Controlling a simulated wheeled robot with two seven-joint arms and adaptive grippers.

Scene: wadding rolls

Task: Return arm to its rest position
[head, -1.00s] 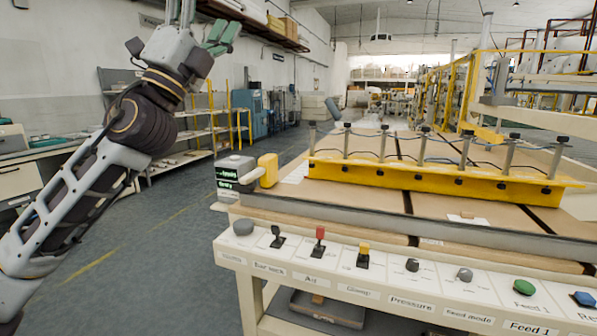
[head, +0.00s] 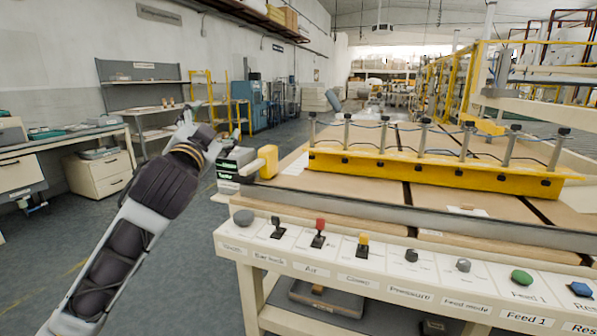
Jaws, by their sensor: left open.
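My left arm (head: 165,190) comes in from the lower left and reaches up and away from me. Its left gripper (head: 211,128) is open, seen mostly from behind and partly hidden by its own wrist. Nothing shows between its fingers. In the picture it sits just left of the small display box (head: 237,162) at the bench corner; I cannot tell the gap in depth. My right arm and right gripper are out of view.
A control panel (head: 385,265) with a red lever (head: 319,226), other levers, knobs and buttons runs along the bench front. A yellow clamp bar (head: 440,180) crosses the bench top. A side table with drawers (head: 105,170) stands left. Grey floor lies between.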

